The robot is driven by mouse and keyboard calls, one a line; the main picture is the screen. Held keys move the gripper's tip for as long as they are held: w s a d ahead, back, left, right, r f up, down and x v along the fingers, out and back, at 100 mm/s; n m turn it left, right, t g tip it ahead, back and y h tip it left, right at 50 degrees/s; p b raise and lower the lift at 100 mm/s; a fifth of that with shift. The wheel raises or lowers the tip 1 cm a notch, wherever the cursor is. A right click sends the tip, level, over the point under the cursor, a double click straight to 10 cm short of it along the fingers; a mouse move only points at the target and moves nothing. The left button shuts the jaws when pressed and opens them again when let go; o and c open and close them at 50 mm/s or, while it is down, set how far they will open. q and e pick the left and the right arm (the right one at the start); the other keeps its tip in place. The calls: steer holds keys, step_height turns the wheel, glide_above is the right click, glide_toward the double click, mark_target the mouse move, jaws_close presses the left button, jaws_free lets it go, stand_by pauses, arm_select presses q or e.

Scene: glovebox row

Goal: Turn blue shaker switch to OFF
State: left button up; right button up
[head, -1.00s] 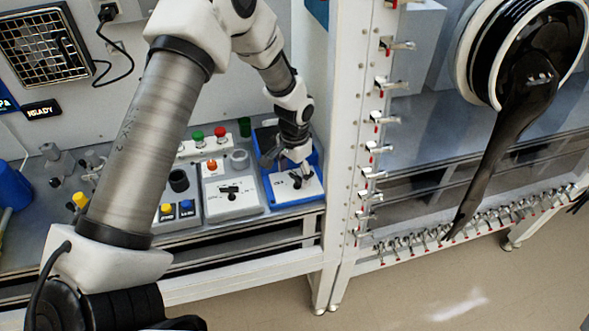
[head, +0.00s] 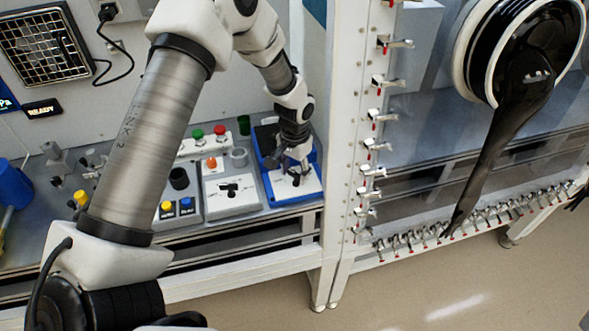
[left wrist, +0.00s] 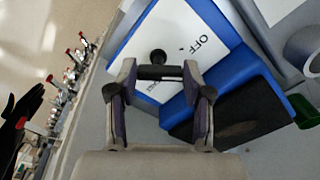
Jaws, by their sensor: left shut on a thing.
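The blue shaker (head: 270,178) stands at the right end of the bench, with a white front panel (head: 308,187). In the left wrist view its blue body (left wrist: 240,70) and white panel (left wrist: 195,30) show, with the printed word OFF. A black switch (left wrist: 157,66) with a round knob sits on the panel. My left gripper (head: 296,177) is over the panel; in the left wrist view its fingers (left wrist: 158,72) are closed around the switch handle. The other label is partly hidden by the fingers. My right gripper is not in view.
Left of the shaker stands a grey-white box (head: 232,194) with a black switch and an orange button. A box with yellow and blue buttons (head: 177,208) is farther left. A white frame post (head: 345,150) with clamps rises close on the right.

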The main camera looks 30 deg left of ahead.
mark_target(295, 184)
arm_select(q)
steer(key=shift+s+d+f+n+p, duration=0.1)
steer(key=shift+n+p, duration=0.15)
steer(key=shift+n, duration=0.8)
steer(key=shift+s+f+n+p, duration=0.1)
steer(key=shift+n+p, duration=0.1)
steer(key=shift+n, duration=0.85)
steer(key=o, duration=1.2)
steer(key=shift+c, duration=0.2)
steer(key=shift+w+r, duration=0.1)
steer(key=shift+r, duration=0.2)
step_height(295, 184, up, 12)
steer(key=shift+f, duration=0.2)
